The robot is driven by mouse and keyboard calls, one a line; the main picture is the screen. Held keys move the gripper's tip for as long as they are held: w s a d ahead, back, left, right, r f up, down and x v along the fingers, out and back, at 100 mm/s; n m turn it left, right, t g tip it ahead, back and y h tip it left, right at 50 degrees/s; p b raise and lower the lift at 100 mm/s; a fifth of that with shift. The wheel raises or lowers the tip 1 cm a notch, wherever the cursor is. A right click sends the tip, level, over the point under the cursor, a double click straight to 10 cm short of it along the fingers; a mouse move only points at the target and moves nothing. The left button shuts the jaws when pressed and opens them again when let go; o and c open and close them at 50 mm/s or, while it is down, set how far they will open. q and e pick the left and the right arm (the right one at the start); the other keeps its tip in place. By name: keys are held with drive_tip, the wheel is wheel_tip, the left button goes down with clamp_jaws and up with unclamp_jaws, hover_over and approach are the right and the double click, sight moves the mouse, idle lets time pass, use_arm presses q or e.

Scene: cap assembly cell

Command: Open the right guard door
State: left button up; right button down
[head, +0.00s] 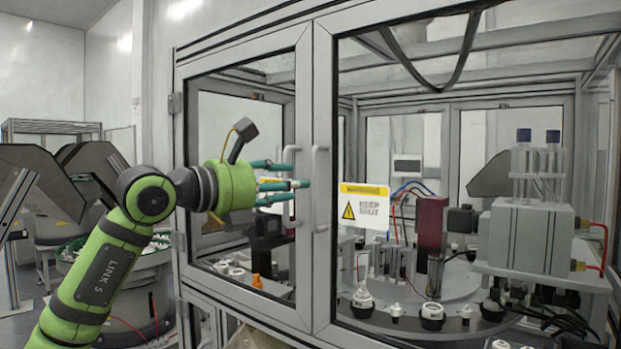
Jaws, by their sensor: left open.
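The right guard door (324,110) is a large glazed door in a grey frame. It looks shut against the left guard door (303,75). Its upright handle (320,190) is near its left edge, beside the left door's handle (291,186). A yellow and white "keep shut" sign (364,206) is on its pane. My left gripper (296,185), with teal fingers, is open in front of the left door's handle, its fingertips pointing right, just short of the right door's handle. I cannot tell whether a finger touches either handle. My right gripper is not in view.
Behind the glass are a round dial plate (460,286), a dark red block (431,222) and a grey station with clear tubes (531,232). A feeder bowl (140,275) stands left of the cell, behind my left arm.

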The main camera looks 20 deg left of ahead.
sight(311, 223)
use_arm(q)
drive_tip(key=p+x, duration=0.2)
drive_tip(key=x, duration=0.3)
drive_tip(key=shift+w+d+p, duration=0.25)
drive_tip(key=shift+d+p, duration=0.1)
drive_tip(key=shift+p, duration=0.05)
clamp_jaws()
